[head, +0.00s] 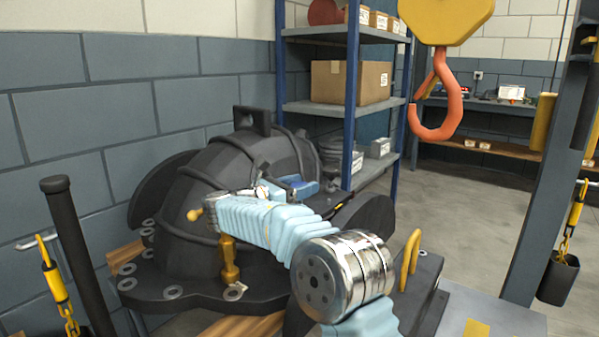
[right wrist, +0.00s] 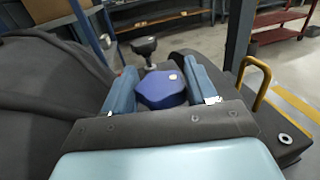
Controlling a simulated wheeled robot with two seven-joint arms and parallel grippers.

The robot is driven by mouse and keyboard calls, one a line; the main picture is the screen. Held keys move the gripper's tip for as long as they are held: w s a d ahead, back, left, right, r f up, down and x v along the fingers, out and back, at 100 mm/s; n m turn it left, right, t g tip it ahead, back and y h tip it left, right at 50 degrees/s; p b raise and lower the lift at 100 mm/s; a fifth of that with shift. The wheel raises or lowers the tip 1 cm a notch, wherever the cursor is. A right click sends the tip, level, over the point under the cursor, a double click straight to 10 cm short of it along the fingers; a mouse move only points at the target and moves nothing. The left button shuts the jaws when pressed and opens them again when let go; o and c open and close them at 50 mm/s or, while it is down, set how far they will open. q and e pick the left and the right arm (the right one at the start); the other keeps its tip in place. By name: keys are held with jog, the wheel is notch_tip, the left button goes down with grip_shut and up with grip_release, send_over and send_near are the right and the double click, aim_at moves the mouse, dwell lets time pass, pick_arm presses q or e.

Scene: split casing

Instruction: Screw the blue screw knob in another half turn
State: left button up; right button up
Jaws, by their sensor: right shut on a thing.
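The blue screw knob (right wrist: 160,90) sits between the two blue fingers of my right gripper (right wrist: 158,76) in the right wrist view. The fingers close on it from both sides, and a small pale mark shows on its top. In the head view my right gripper (head: 298,186) is beside the dark rounded casing (head: 240,165), at the end of my light blue sleeved arm. There I cannot clearly tell the knob from the blue fingers. How far the screw is in is hidden. My left gripper is not in view.
A black knob on a metal stem (right wrist: 146,50) stands just beyond the blue knob. A yellow handle (head: 410,260) rises at the right of the casing. A brass post (head: 229,262) stands on the flange. An orange hook (head: 440,100) hangs above. Shelving (head: 352,100) stands behind.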

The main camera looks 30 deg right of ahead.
dwell(0.5)
jog(key=o, duration=1)
jog(key=shift+d, duration=0.1)
jog(key=shift+c, duration=0.2)
jog(key=s+a, duration=0.2)
jog(key=a, duration=1.1)
jog(key=shift+a, duration=0.4)
